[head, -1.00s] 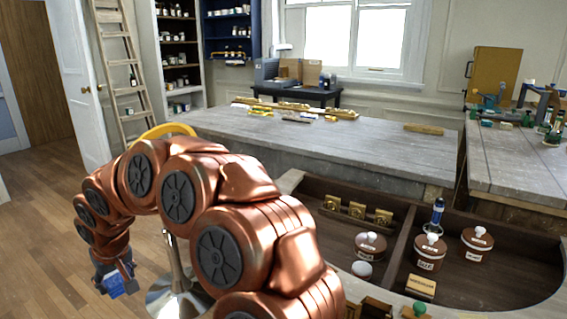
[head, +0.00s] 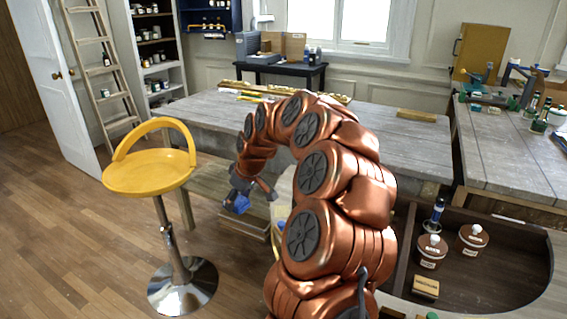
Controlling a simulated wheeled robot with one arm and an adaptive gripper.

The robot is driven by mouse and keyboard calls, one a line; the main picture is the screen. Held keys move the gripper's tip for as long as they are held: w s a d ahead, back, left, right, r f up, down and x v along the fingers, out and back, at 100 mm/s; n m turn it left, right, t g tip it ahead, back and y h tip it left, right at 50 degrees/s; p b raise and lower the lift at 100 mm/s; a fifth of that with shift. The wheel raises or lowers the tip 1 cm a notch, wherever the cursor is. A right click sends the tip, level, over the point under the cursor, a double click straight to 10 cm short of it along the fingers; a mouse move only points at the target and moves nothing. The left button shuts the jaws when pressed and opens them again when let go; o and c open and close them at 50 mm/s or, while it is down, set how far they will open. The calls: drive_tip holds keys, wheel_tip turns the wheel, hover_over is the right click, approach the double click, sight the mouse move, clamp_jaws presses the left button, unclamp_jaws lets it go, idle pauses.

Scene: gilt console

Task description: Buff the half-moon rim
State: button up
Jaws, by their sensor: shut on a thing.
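My gripper (head: 254,196) hangs at the end of the copper arm, small and partly shaded, beside the long grey table. It is shut on a small blue thing (head: 237,204), which looks like a pad or cloth; its exact shape is unclear. The half-moon table at lower right has a pale curved rim (head: 552,262) around a dark wood recess. The gripper is well to the left of this rim and apart from it. My arm hides the left part of the half-moon table.
Lidded brown jars (head: 432,252), a second jar (head: 472,238), a blue-topped bottle (head: 436,213) and a yellow block (head: 426,287) sit in the recess. A yellow stool (head: 150,175) stands on the open floor at left. The grey table (head: 380,115) lies behind my arm.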

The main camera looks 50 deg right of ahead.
drive_tip(key=s+d+r+n+p, duration=0.1)
drive_tip(key=s+d+p, duration=0.4)
drive_tip(key=d, duration=0.7)
drive_tip(key=shift+s+y, duration=0.3)
drive_tip(key=shift+s, duration=0.65)
drive_tip(key=b, duration=0.3)
drive_tip(key=shift+f, duration=0.4)
drive_tip(key=shift+d+r+b, duration=0.1)
drive_tip(key=shift+r+b, duration=0.15)
drive_tip(key=shift+b, duration=0.75)
